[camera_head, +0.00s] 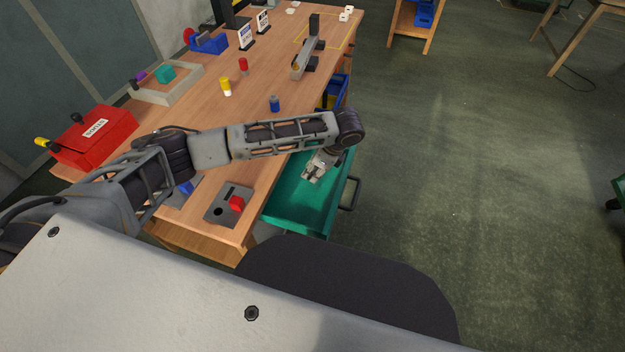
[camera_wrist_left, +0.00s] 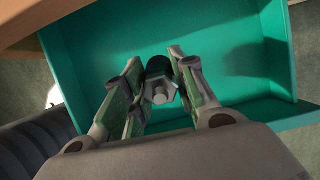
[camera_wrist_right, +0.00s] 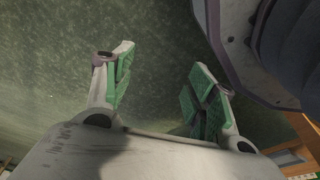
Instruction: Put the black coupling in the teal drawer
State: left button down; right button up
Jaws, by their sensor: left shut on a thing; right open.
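The teal drawer (camera_head: 290,214) is pulled out from the right side of the wooden table. Its inner floor and walls fill much of the left wrist view (camera_wrist_left: 235,60). My left gripper (camera_head: 311,176) is over the drawer's opening, pointing down into it. In the left wrist view my left gripper (camera_wrist_left: 160,75) is shut on the black coupling (camera_wrist_left: 158,68), a dark round piece with a metal hex end toward the camera. The head view does not show the coupling clearly. My right gripper (camera_wrist_right: 160,80) is open and empty, with green floor beyond it.
A red box (camera_head: 95,135), a yellow-and-white cylinder (camera_head: 226,86), a red one (camera_head: 243,66) and a blue one (camera_head: 275,103) stand on the table.

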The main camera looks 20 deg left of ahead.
pick_arm(q)
jog(key=shift+f, duration=0.3)
pick_arm(e)
jog(key=shift+w+a+r, duration=0.1)
jog(key=shift+r, duration=0.1)
pick_arm(q)
jog(key=shift+f, duration=0.1)
jog(key=shift+f, duration=0.6)
jog(key=shift+f+b, duration=0.5)
jog(key=shift+f, duration=0.85)
pick_arm(e)
jog(key=shift+w+a+r, duration=0.2)
jog(key=shift+a+r, duration=0.05)
jog(key=shift+r, duration=0.4)
jog(key=shift+w+a+r, duration=0.15)
jog(key=shift+a+r, duration=0.1)
jog(key=shift+r, duration=0.4)
pick_arm(q)
jog(key=shift+f, duration=0.1)
jog(key=c, duration=1.2)
grip_release()
pick_arm(e)
jog(key=shift+f, duration=0.25)
pick_arm(q)
jog(key=shift+o, duration=0.2)
